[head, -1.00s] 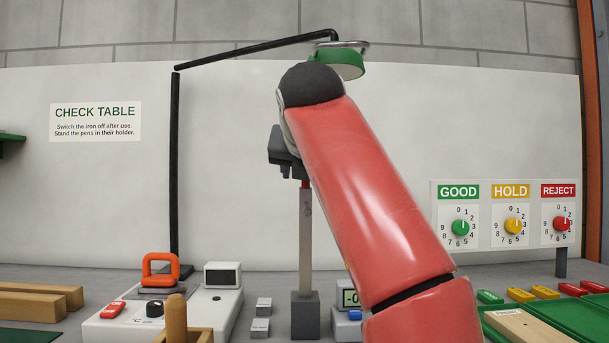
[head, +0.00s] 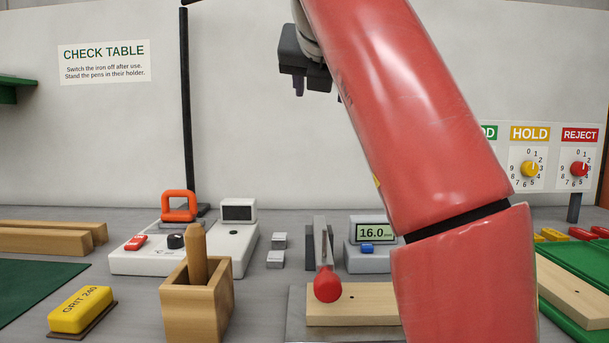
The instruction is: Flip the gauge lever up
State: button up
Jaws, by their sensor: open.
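The gauge lever (head: 321,245) is a grey bar ending in a red ball knob (head: 327,286). It rises from a dark grey block and leans down toward me, its knob over the left end of a pale wooden board (head: 365,304). The gauge's display unit (head: 371,234) stands just right of it, reading 16.0, with a blue button in front. My gripper (head: 318,93) is high above the lever, apart from it, open and empty with its fingers pointing down. My red arm hides the board's right end and the display's right edge.
A wooden pen holder (head: 196,300) with an upright peg stands at the left front. Behind it is a white iron station (head: 227,250) with an orange handle. A yellow grit block (head: 81,309) lies at far left. A green tray (head: 578,270) is at right.

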aim_at(327, 287)
jog(key=k, duration=1)
